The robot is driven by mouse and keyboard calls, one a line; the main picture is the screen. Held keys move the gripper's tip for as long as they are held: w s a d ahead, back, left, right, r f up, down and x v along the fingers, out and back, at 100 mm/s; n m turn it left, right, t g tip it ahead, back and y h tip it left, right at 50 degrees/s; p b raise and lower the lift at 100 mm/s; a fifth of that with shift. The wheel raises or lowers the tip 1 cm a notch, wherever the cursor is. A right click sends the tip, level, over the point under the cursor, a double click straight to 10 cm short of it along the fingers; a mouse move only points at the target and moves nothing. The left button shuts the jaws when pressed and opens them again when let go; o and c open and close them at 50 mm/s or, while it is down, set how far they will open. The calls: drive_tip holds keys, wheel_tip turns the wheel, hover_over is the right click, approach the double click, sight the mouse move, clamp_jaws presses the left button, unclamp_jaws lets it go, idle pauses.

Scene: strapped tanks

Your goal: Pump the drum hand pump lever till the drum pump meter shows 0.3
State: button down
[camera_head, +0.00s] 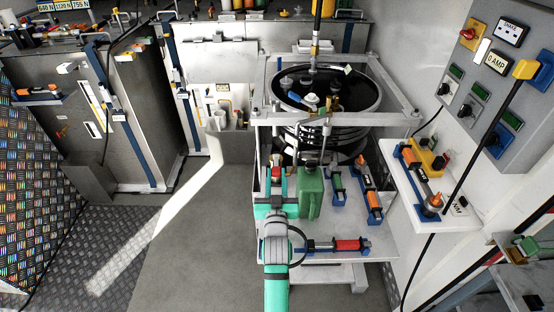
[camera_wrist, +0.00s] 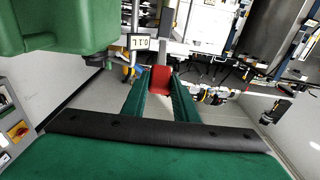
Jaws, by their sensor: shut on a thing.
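The black drum (camera_head: 340,100) stands inside a grey frame, with pump fittings (camera_head: 311,100) on its top. My gripper (camera_head: 275,182) is in front of the drum, beside a green jerrycan (camera_head: 311,192). In the wrist view its two green fingers (camera_wrist: 160,86) are shut on a red grip (camera_wrist: 161,77), which I take to be the pump lever's end. A grey bar runs up from the grip in that view. A small meter plate (camera_wrist: 139,43) appears upside down there and seems to read 0.1 L. The link between lever and pump is partly hidden in the head view.
The jerrycan is close on the right of my gripper. Clamped blue and orange tools (camera_head: 371,203) and a red-handled tool (camera_head: 340,245) lie on the grey shelf (camera_head: 370,250). A wall panel with switches (camera_head: 485,75) is at right. The floor at left is clear.

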drive_tip(key=shift+s+f, duration=0.15)
drive_tip(key=shift+f, duration=0.5)
drive_tip(key=shift+s+f, duration=0.15)
drive_tip(key=shift+f, duration=0.55)
drive_tip(key=shift+w+r, duration=0.25)
drive_tip(key=shift+r, duration=0.45)
drive_tip(key=shift+w+r, duration=0.2)
drive_tip(key=shift+r, duration=0.45)
drive_tip(key=shift+w+r, duration=0.25)
drive_tip(key=shift+r, duration=0.45)
drive_tip(key=shift+r, duration=0.2)
drive_tip(key=c, duration=1.3)
unclamp_jaws()
drive_tip(key=shift+c, duration=0.2)
